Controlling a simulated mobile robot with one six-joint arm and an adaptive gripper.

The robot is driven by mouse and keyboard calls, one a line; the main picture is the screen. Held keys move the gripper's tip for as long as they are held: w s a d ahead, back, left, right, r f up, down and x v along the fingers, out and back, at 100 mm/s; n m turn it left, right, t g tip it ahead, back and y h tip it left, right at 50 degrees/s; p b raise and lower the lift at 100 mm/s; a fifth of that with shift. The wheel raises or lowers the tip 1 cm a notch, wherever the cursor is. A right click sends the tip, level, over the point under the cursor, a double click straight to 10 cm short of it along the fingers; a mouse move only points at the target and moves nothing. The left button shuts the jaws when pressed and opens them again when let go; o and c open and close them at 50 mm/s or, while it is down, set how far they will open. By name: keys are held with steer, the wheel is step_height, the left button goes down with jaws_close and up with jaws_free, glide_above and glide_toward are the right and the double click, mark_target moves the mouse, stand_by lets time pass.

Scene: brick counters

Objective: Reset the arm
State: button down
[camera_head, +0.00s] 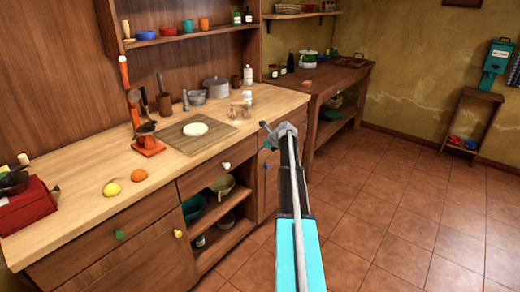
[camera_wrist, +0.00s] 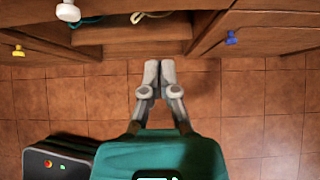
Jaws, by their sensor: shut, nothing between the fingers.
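My arm (camera_head: 300,215) reaches up from the bottom centre of the head view, in front of the wooden counter. Its end bends over towards the cabinet fronts, and the fingertips are hard to make out there. In the wrist view my gripper (camera_wrist: 158,68) points at the open lower part of a cabinet. Its two grey fingers are together, with nothing between them. It touches nothing that I can see.
The counter (camera_head: 85,215) holds a lemon (camera_head: 111,189), an orange (camera_head: 139,175), a red box (camera_head: 24,206), a board (camera_head: 215,141) and pots. Knobbed drawers and open shelves (camera_head: 225,222) face my arm. A second counter (camera_head: 325,80) stands behind. The tiled floor (camera_head: 400,215) at right is clear.

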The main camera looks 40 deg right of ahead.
stand_by(0.5)
steer(key=s+a+f+n+g, duration=0.1)
steer(key=s+a+n+g, duration=0.1)
steer(key=a+n, duration=0.65)
steer(key=s+a+f+n+g+y, duration=0.1)
steer(key=s+a+f+n, duration=0.15)
steer(key=a, duration=1.15)
steer(key=s+a+n+g, duration=0.2)
steer(key=a+n, duration=0.4)
steer(key=a, duration=0.6)
steer(key=s+a+f+n+g+h, duration=0.2)
steer(key=s+a+n+g+h, duration=0.15)
steer(key=s+a+n, duration=1.5)
step_height(320, 180, up, 13)
steer(key=a+m+p, duration=0.1)
steer(key=a+p, duration=0.1)
steer(key=p, duration=1)
steer(key=shift+s+f+m+y+p, duration=0.15)
steer(key=shift+s+m+y+p, duration=0.05)
steer(key=shift+m+y+p, duration=0.2)
